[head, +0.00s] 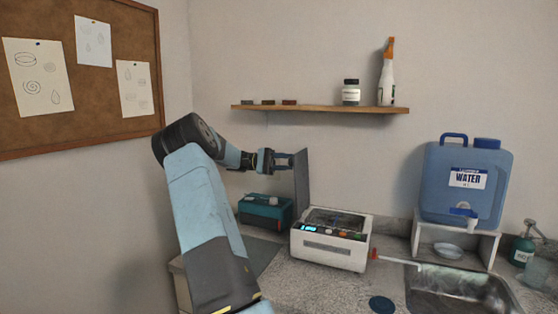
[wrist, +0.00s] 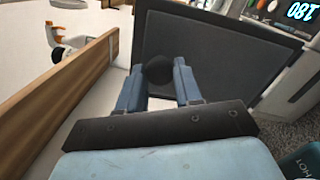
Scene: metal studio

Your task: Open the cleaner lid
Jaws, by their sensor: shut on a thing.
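The cleaner (head: 328,250) is a white box with a lit blue display, standing on the counter in the head view. Its lid (head: 302,178) is a dark grey panel standing upright at the cleaner's left side, and the top of the box is uncovered. In the wrist view the lid (wrist: 222,48) fills the middle, with a round black knob (wrist: 158,71) on its face. My gripper (head: 289,162) is at the lid's left face. In the wrist view the fingers of my gripper (wrist: 159,78) are closed around the knob, one on each side.
A teal box (head: 265,209) stands left of the cleaner, below my gripper. A wooden shelf (head: 320,109) with a jar and a spray bottle is above. A blue water container (head: 465,185) and a sink (head: 455,285) are at right.

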